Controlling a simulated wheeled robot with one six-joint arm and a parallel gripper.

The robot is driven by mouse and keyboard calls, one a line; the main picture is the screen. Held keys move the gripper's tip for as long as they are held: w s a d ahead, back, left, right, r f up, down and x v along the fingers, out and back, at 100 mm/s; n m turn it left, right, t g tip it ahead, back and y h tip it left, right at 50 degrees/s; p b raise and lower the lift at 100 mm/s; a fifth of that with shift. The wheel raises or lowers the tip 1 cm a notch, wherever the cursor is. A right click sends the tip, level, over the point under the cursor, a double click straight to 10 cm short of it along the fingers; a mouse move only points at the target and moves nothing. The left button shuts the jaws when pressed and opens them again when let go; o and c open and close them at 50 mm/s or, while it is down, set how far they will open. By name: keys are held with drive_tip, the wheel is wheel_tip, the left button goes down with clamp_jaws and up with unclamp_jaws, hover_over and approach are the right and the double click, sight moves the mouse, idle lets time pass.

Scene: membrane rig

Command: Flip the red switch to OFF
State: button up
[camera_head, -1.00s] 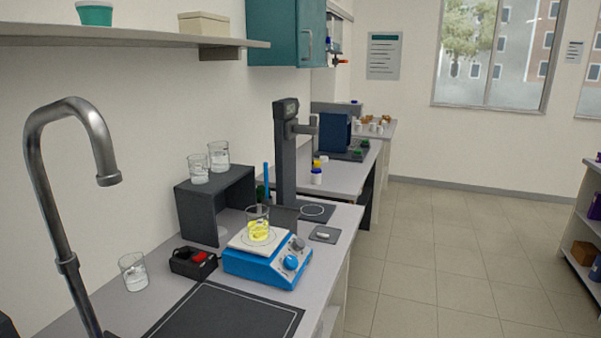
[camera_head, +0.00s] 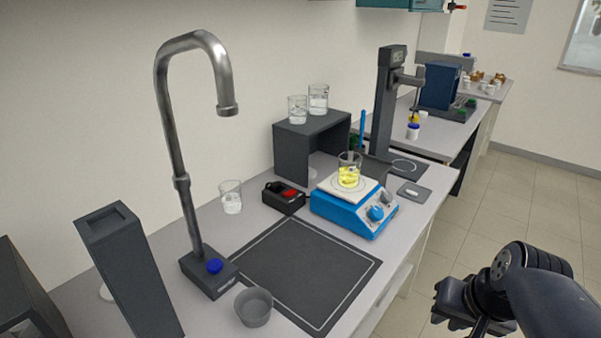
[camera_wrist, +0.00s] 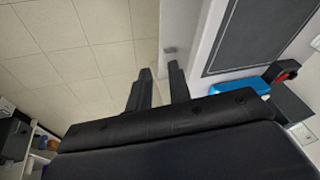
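The red switch (camera_head: 289,193) sits on top of a small black box (camera_head: 283,203) on the bench, left of the blue hotplate (camera_head: 352,212). The switch's setting is too small to tell. In the wrist view the red switch (camera_wrist: 287,76) shows at the right edge on its dark box. My gripper (camera_wrist: 160,70) has its two dark fingers apart with nothing between them. It points over the bench's front edge and the floor, well away from the switch. In the head view my arm shows at the lower right, off the bench.
A beaker of yellow liquid (camera_head: 348,175) stands on the hotplate. A glass beaker (camera_head: 231,199) stands left of the switch box, with a dark riser (camera_head: 296,155) behind. The tap (camera_head: 178,140) rises at left. The dark mat (camera_head: 345,268) in front is clear.

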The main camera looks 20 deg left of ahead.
drive_tip(key=shift+n, duration=0.3)
drive_tip(key=w+d+r, duration=0.1)
drive_tip(key=w, duration=0.3)
drive_tip(key=w+d+r+p, duration=0.1)
drive_tip(key=w+r, duration=0.1)
drive_tip(key=w, duration=0.2)
drive_tip(key=w+d+r, duration=0.1)
drive_tip(key=w+r, duration=0.1)
drive_tip(key=w, duration=0.2)
drive_tip(key=shift+w, duration=0.3)
clamp_jaws()
drive_tip(key=w+d+r+p, duration=0.1)
drive_tip(key=w+d, duration=0.2)
drive_tip(key=w, duration=0.6)
drive_tip(key=shift+w, duration=0.25)
